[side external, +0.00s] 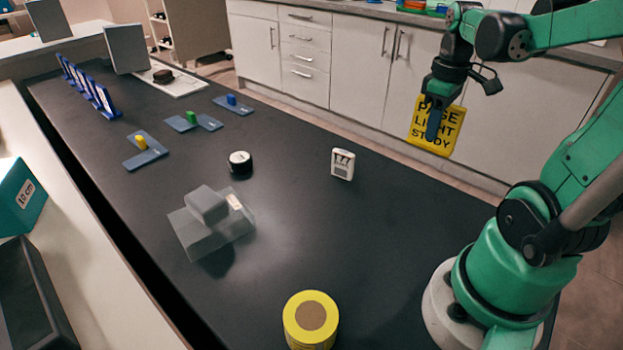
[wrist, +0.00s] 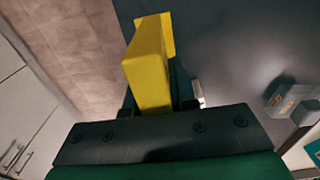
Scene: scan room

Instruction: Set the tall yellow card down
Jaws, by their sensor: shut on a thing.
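The tall yellow card (side external: 446,126) shows black lettering reading "PAGE LIGHT STUDY" in the side external view. It hangs upright in the air at the upper right, above the far edge of the dark table as seen there. My gripper (side external: 435,112) is shut on it from above, with one finger across its lettered face. In the wrist view the yellow card (wrist: 147,70) stands out between the fingers of my gripper (wrist: 158,100), seen along its top edge. Its lower end and any gap to the table are hard to judge.
Small coloured blocks on blue bases lie farther left. Bare table lies right of the white block.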

